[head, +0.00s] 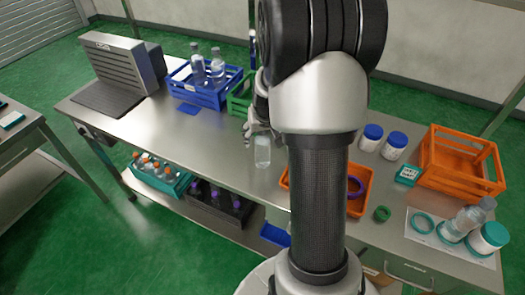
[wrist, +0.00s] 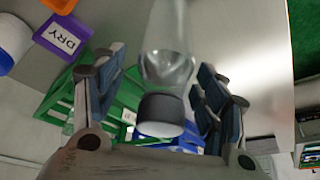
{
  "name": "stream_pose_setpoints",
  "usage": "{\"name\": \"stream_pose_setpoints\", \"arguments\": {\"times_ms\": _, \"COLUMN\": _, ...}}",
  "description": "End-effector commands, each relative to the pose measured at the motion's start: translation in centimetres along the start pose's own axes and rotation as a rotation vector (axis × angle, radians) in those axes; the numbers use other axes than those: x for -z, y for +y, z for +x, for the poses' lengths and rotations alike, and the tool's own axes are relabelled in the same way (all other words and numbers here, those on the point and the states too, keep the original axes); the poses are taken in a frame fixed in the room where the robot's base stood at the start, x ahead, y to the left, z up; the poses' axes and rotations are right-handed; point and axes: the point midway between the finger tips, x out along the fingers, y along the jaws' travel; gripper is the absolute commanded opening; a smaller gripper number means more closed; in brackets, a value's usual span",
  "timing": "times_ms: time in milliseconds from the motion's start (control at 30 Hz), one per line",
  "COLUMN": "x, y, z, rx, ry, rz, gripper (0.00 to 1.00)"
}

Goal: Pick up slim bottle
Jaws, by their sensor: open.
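A clear slim bottle (head: 262,153) stands on the steel table near its middle. In the wrist view the clear bottle (wrist: 167,50) has a dark cap (wrist: 161,110) close to the camera. My gripper (head: 258,128) is at the bottle's upper part, coming from above and behind. In the wrist view its fingers (wrist: 163,78) are spread, one on each side of the bottle, with gaps visible. My arm hides part of the table to the right.
A blue crate (head: 188,95) with clear bottles stands at the back left, with a green crate (head: 236,104) beside it. An orange tray (head: 361,207) lies to the right, near white jars (head: 393,152) and an orange crate (head: 428,177). The table left of the bottle is clear.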

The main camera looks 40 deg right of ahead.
Motion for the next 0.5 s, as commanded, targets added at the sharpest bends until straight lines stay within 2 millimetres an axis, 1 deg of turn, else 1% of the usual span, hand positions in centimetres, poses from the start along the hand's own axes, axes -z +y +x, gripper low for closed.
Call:
{"name": "stream_pose_setpoints", "arguments": {"times_ms": 100, "x": 0.04, "y": -0.01, "z": -0.11, "rx": 0.0, "ry": 0.0, "rz": 0.0, "gripper": 0.65}}
{"name": "stream_pose_setpoints", "arguments": {"times_ms": 500, "x": 0.01, "y": -0.01, "z": -0.12, "rx": 0.0, "ry": 0.0, "rz": 0.0, "gripper": 0.38}}
